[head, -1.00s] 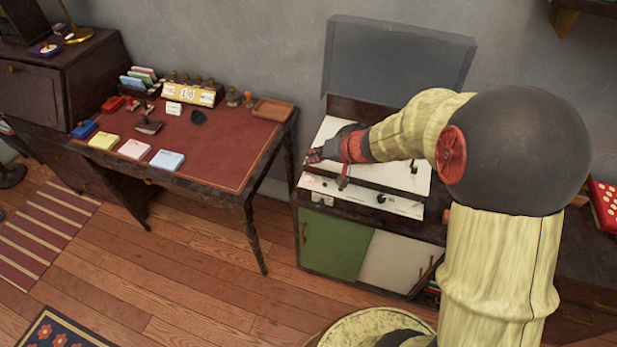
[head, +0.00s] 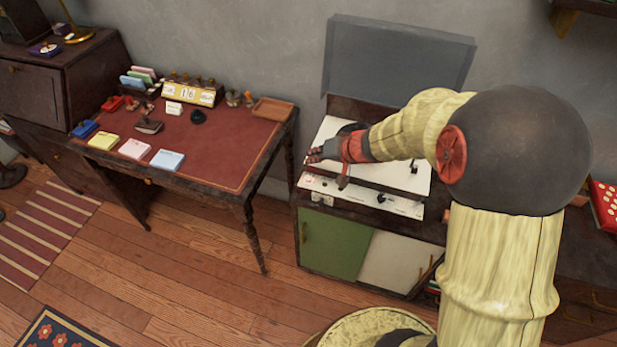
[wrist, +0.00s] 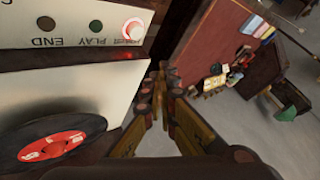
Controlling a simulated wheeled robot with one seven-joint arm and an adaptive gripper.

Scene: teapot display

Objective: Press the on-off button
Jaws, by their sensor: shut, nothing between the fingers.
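The record player (head: 330,128) has a white top and a white control strip (head: 372,199) along its front. In the wrist view the strip (wrist: 70,12) carries a small knob or button over END, a dark green one over PLAY, and a round pale button with a red glow (wrist: 133,28) at the strip's end. The lettering by this last one is too small to read surely. My gripper (head: 311,155) is shut and empty above the left end of the player. In the wrist view its fingertips (wrist: 158,78) are apart from the glowing button, below it in the picture.
A black record with a red label (wrist: 52,147) lies on the player. The grey lid (head: 398,60) stands raised behind it. A red-topped desk (head: 225,145) with blocks and a calendar stands at the left. Open floor (head: 190,275) lies in front.

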